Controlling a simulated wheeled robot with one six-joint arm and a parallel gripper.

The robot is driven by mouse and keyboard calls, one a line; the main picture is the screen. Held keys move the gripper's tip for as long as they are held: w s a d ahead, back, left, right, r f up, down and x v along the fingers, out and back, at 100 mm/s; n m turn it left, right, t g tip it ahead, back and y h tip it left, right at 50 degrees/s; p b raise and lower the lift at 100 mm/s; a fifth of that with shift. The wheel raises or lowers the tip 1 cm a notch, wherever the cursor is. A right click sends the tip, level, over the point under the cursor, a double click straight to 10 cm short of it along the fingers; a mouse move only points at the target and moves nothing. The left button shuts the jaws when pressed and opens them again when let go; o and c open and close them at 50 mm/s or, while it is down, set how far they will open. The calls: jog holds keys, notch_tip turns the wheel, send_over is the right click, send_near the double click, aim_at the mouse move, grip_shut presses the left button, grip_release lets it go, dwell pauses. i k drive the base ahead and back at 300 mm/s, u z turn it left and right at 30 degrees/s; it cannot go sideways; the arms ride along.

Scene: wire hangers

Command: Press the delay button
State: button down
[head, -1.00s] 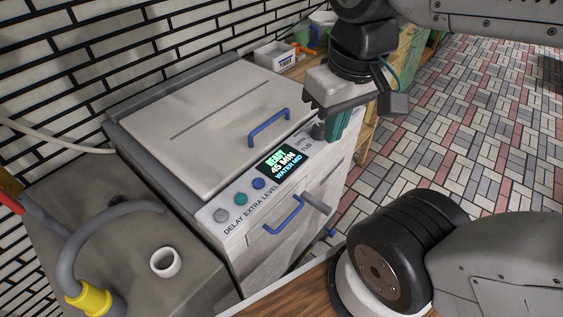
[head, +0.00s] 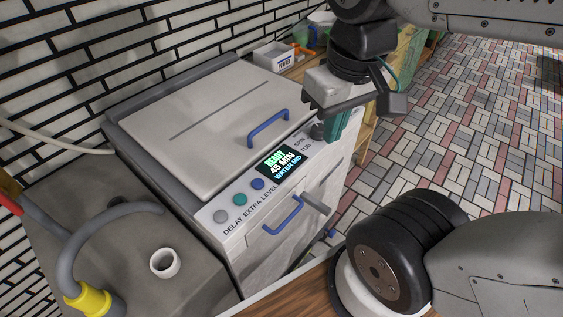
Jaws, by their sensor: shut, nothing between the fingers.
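The washing machine (head: 200,130) stands against the tiled wall with its lid shut. Its front panel carries a row of three round buttons. The grey button (head: 221,216) at the left end sits above the word DELAY. A teal button (head: 240,199) sits above EXTRA and a blue button (head: 258,184) above LEVEL. The display (head: 281,164) reads READY, 45 MIN, WATER MID. My gripper (head: 333,127) is shut and empty, pointing down by the panel's right end. It is well to the right of the delay button and partly covers the panel there.
A blue lid handle (head: 268,128) and a blue drawer handle (head: 283,215) stick out from the machine. A grey sink unit (head: 130,240) with a hose and white cup (head: 165,263) stands at left. A white box (head: 274,57) is behind.

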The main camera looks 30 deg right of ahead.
aim_at(221, 216)
jog(key=z, duration=0.85)
jog(key=k, duration=1.1)
jog(key=u, duration=0.9)
